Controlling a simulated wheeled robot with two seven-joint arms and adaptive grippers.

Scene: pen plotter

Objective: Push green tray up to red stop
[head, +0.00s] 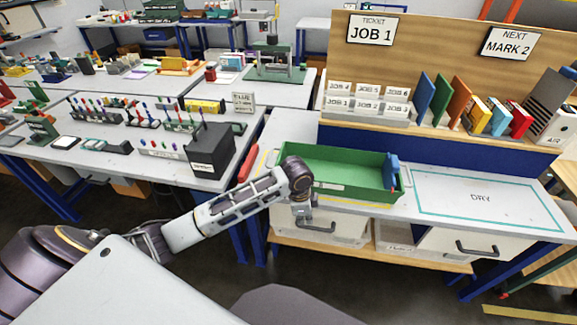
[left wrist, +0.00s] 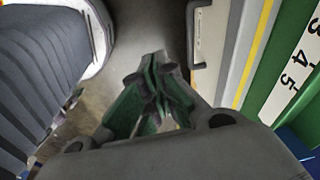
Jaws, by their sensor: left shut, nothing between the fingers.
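The green tray (head: 345,165) lies on the grey bench top, with a blue block (head: 391,172) at its right end. In the left wrist view, the tray's side (left wrist: 262,105) shows at the right with a white number strip. A red bar (head: 247,166), which looks like the red stop, stands at the bench's left edge, left of the tray with a gap between. My left gripper (head: 302,214) is in front of the tray's near side, pointing down. In the left wrist view, its fingers (left wrist: 155,80) are shut and empty, apart from the tray. My right gripper is not in view.
A bare bench area marked DRY (head: 480,197) lies right of the tray. A wooden back panel (head: 440,50) with a shelf of coloured boards stands behind. Drawer handles (head: 317,228) stick out below the bench front. A second table (head: 100,165) stands at the left.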

